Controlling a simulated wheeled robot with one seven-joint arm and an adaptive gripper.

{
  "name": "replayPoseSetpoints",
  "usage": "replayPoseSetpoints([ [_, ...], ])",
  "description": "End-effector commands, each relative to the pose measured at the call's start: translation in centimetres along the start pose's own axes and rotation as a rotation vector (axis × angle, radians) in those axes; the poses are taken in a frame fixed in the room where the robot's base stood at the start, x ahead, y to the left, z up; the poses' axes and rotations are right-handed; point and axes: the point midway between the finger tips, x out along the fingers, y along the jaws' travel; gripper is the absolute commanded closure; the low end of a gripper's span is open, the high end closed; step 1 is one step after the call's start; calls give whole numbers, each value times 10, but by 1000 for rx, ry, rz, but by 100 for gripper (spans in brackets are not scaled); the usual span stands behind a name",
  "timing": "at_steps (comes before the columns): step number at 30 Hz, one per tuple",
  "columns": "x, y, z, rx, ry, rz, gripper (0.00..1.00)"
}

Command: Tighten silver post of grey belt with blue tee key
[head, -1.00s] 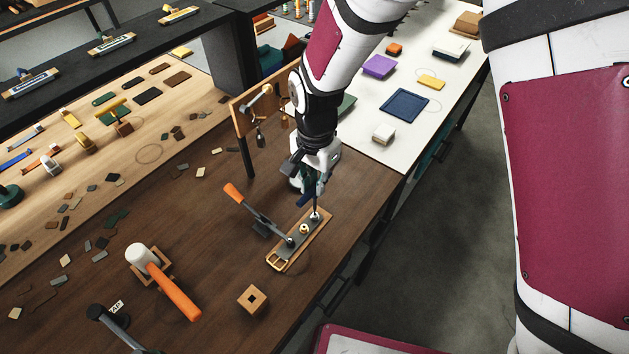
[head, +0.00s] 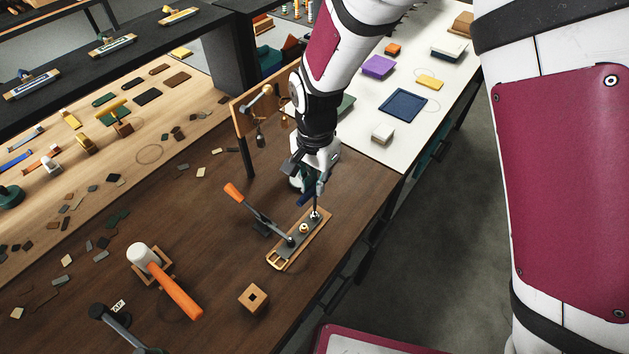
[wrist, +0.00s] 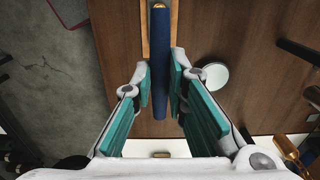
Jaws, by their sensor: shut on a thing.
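The grey belt (head: 297,240) lies on a narrow wooden board (head: 322,228) on the dark brown bench, with a brass buckle (head: 280,262) at its near end. Silver and brass posts (head: 304,228) stand along it. My gripper (head: 310,182) is over the far end of the belt, shut on the blue tee key (head: 305,198). The key's shaft points down to the silver post (head: 315,216) there; whether the tip is seated is too small to tell. In the wrist view the blue handle (wrist: 160,60) runs between the teal finger pads. My fingers hide part of the key.
An orange-handled clamp (head: 250,208) reaches onto the belt from the left. A white-headed mallet (head: 165,280) and a wooden block (head: 253,298) with a square hole lie nearer.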

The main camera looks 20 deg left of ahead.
Motion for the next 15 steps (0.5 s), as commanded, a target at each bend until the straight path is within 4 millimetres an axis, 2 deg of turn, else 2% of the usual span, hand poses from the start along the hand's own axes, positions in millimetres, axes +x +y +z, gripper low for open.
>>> replayPoseSetpoints([
  [15,12,0,0,0,-1,1,100],
])
